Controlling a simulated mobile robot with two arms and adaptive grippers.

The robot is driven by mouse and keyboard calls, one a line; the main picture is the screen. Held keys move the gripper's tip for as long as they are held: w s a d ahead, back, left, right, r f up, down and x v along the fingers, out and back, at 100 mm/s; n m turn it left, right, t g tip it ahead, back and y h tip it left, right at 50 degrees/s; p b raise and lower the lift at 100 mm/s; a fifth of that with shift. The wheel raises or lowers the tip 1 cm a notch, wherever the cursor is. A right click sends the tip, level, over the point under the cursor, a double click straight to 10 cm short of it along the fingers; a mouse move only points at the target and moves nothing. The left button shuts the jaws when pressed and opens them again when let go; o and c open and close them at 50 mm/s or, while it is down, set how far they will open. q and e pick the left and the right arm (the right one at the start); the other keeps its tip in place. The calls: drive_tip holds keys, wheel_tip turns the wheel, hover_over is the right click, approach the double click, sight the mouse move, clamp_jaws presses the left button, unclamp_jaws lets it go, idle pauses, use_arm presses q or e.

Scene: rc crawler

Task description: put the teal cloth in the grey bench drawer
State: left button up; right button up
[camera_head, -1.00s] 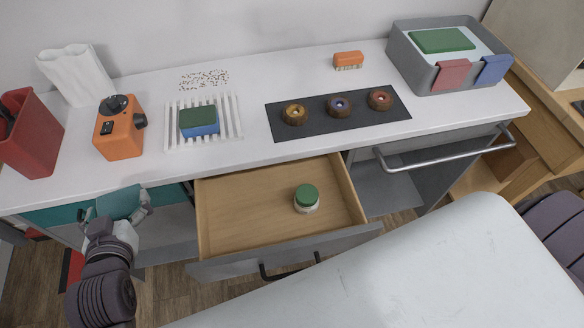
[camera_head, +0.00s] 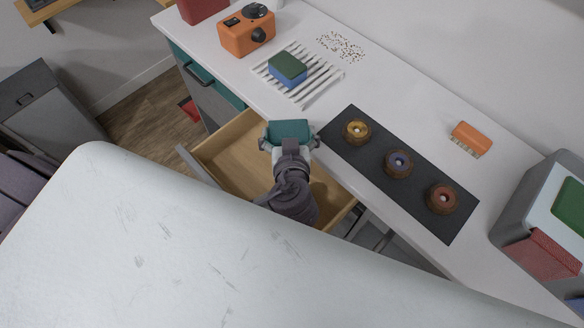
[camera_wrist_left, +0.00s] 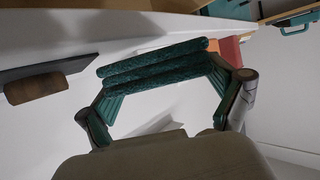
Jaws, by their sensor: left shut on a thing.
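The teal cloth (camera_head: 289,130) is folded into a small pad and held between the fingers of my left gripper (camera_head: 289,140). In the left wrist view the cloth (camera_wrist_left: 155,64) shows as stacked folds between the fingertips of the left gripper (camera_wrist_left: 160,85). The grey bench drawer (camera_head: 222,150) is pulled open, with a light wood inside. In the head view the gripper and cloth appear above the drawer's right part, close to the worktop edge. My arm hides part of the drawer, and the green-lidded jar seen inside earlier is hidden. My right gripper is not in view.
On the worktop (camera_head: 310,125) stand an orange device (camera_head: 246,32), a white rack (camera_head: 302,88) with a sponge (camera_head: 288,68), a dark mat (camera_head: 420,205) with three wheels, an orange brush (camera_head: 471,138) and a grey bin (camera_head: 510,205). The drawer's left part is clear.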

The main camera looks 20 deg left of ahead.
use_arm(q)
drive_tip(key=s+a+r+n+g+y, duration=0.2)
drive_tip(key=a+n+y, duration=0.1)
drive_tip(key=a, duration=0.1)
drive_tip(key=p, duration=0.1)
hover_over(265, 161)
drive_tip(key=s+d, duration=0.3)
drive_tip(key=shift+n+g+y, duration=0.3)
drive_tip(key=shift+n, duration=0.1)
wheel_tip(265, 161, down, 13)
drive_tip(key=shift+w+f, duration=0.15)
drive_tip(key=shift+f, duration=0.05)
drive_tip(key=shift+a+f, duration=0.1)
drive_tip(key=shift+f, duration=0.05)
drive_tip(key=w+a+p, duration=0.1)
drive_tip(key=w+a, duration=0.1)
drive_tip(key=shift+w+a+p, duration=0.3)
drive_tip(key=shift+w+a, duration=0.1)
drive_tip(key=shift+f, duration=0.7)
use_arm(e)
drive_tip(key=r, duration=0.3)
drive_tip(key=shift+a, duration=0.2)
